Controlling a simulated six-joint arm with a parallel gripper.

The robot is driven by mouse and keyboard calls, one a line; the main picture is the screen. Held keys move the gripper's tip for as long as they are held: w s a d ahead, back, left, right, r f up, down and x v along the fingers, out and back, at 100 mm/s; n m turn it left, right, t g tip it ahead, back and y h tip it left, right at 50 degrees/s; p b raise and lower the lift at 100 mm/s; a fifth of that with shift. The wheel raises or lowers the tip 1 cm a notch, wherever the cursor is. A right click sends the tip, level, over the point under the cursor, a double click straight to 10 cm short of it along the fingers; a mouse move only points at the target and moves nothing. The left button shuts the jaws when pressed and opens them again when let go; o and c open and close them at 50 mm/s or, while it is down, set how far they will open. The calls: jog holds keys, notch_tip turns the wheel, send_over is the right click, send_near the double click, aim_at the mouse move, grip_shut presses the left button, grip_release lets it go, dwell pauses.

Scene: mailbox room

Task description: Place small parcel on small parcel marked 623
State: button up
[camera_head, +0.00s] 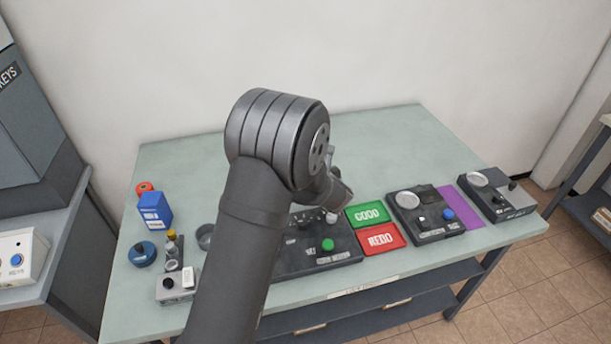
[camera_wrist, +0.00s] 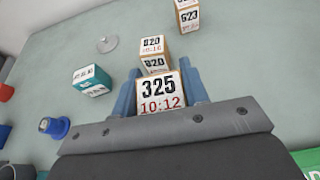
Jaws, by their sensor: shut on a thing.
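My gripper (camera_wrist: 160,84) is shut on a small white-faced parcel marked 325 and 10:12 (camera_wrist: 161,94), held between its blue fingers in the wrist view. The small parcel marked 623 (camera_wrist: 189,18) stands at the top right of that view, beyond the held one and apart from it; its upper part is cut by the frame edge. In the head view, my arm hides the parcels and most of the gripper.
A parcel marked 820 (camera_wrist: 154,63) stands just beyond the held one. A teal-sided parcel (camera_wrist: 92,80) and a round clear disc (camera_wrist: 107,44) lie left.

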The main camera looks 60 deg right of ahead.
jog(key=s+a+r, duration=0.2)
jog(key=s+r, duration=0.3)
jog(key=s, duration=0.3)
jog(key=w+d+r+m+g+h, duration=0.1)
jog(key=w+d+r, duration=0.15)
jog(key=d, duration=0.45)
jog(key=w+d+r+m+g+h, duration=0.1)
jog(key=w+d+r+m+g, duration=0.15)
jog(key=d, duration=0.45)
jog(key=w+d+r+m+g+h, duration=0.1)
jog(key=w+d+r, duration=0.15)
jog(key=d, duration=0.35)
jog(key=w+d+f, duration=0.1)
jog(key=w+f, duration=0.1)
jog(key=w, duration=0.1)
jog(key=w+f, duration=0.3)
jog(key=w, duration=0.1)
jog(key=w+d+f, duration=0.1)
jog(key=w+f, duration=0.1)
jog(key=w, duration=0.2)
jog(key=shift+w+d+f, duration=0.2)
jog(key=shift+d+f, duration=0.05)
jog(key=shift+d, duration=0.05)
jog(key=shift+s+f, duration=0.1)
jog(key=shift+f, duration=1.8)
jog(key=shift+f, duration=0.1)
jog(key=o, duration=1.1)
jog(key=shift+f, duration=0.1)
jog(key=shift+r, duration=0.2)
